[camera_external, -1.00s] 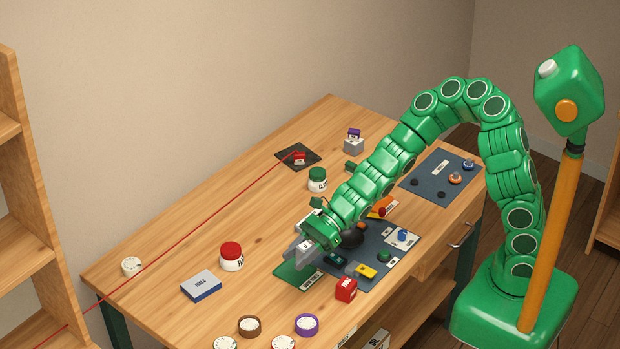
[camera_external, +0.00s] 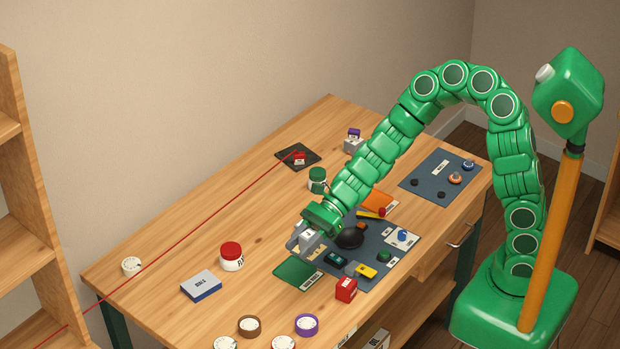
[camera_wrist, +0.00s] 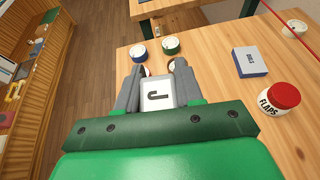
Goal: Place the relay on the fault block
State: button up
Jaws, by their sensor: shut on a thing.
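My gripper (camera_external: 302,241) is shut on a pale cube (camera_external: 308,238), which I take to be the relay. In the wrist view the cube (camera_wrist: 158,95) sits between the two grey fingers (camera_wrist: 158,76) and shows a black hooked mark on a white face. The gripper and cube appear to be above the table, near the back edge of the green mat (camera_external: 296,272). A grey block (camera_external: 353,146) with a small purple block (camera_external: 354,133) on it stands at the back. I cannot tell which thing is the fault block; labels there are too small to read.
A red block (camera_external: 299,158) lies on a dark pad (camera_external: 291,163), where a red line ends. A green-lidded jar (camera_external: 317,181), a red-lidded jar (camera_external: 232,257) and a blue-white box (camera_external: 201,285) stand around. A blue-grey mat (camera_external: 365,278) holds several small parts.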

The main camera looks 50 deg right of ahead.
jog(key=s+f+n+g+h, duration=1.15)
jog(key=s+n+g, duration=0.4)
jog(key=n, duration=0.25)
jog(key=d+n+t+h, duration=0.4)
jog(key=n+h, duration=0.1)
jog(key=n, duration=0.1)
jog(key=w+d+n+t+h, duration=0.1)
jog(key=d+n+t+h, duration=0.3)
jog(key=n+h, duration=0.1)
jog(key=d+n+t+h, duration=0.4)
jog(key=n+t+h, duration=0.1)
jog(key=n, duration=0.2)
jog(key=shift+w+d+f+h, duration=0.1)
jog(key=shift+w+f+h, duration=0.1)
jog(key=shift+f+h, duration=0.05)
jog(key=w+d+r+n+t, duration=0.1)
jog(key=w+r+n+t, duration=0.2)
jog(key=r+n+t, duration=0.15)
notch_tip(320, 180, up, 8)
jog(key=n+t+y, duration=0.4)
jog(key=n+t, duration=0.2)
send_over(345, 276)
jog(key=shift+m, duration=0.25)
jog(key=shift+f, duration=6.35)
